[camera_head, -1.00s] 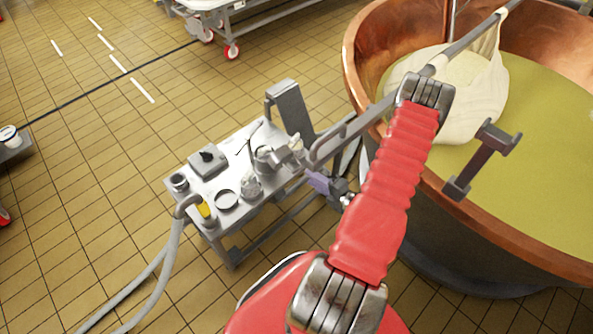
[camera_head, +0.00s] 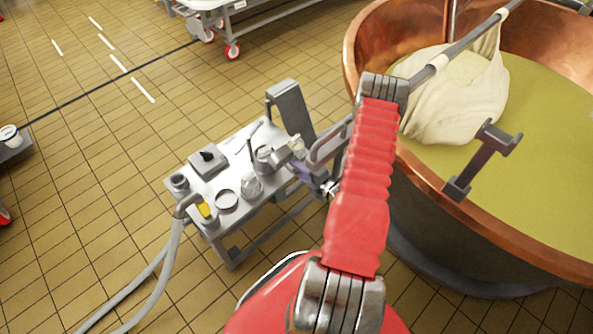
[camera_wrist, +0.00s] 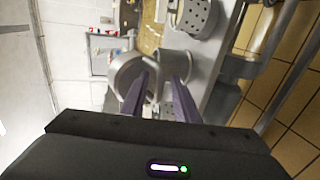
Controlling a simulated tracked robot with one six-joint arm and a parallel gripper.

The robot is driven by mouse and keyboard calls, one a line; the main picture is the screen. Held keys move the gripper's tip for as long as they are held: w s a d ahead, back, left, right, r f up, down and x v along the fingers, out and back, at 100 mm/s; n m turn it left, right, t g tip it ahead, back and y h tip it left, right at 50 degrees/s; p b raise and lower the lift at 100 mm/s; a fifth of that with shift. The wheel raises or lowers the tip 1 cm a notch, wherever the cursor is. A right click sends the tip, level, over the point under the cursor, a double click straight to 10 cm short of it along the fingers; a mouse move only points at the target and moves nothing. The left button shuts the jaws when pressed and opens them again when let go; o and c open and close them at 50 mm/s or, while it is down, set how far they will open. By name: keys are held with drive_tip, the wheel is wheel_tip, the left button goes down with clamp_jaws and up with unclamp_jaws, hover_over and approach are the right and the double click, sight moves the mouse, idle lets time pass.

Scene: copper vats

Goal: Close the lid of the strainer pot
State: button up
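The strainer pot (camera_head: 265,157) is a small grey metal vessel on the steel cart, with what looks like its lid (camera_head: 295,146) raised and tilted at its right side. In the wrist view, the round grey lid (camera_wrist: 127,70) stands left of the pot body (camera_wrist: 172,64).
The steel cart (camera_head: 222,180) also holds a square lidded box (camera_head: 208,161), a round dish (camera_head: 227,200) and a glass jar (camera_head: 251,184). A grey upright panel (camera_head: 290,108) stands behind the pot. A large copper vat (camera_head: 440,190) is at the right. Tiled floor lies open at the left.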

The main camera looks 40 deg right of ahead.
clamp_jaws()
idle(0.5)
drive_tip(key=shift+a+f, duration=0.1)
drive_tip(key=shift+a, duration=0.2)
drive_tip(key=shift+d, duration=0.2)
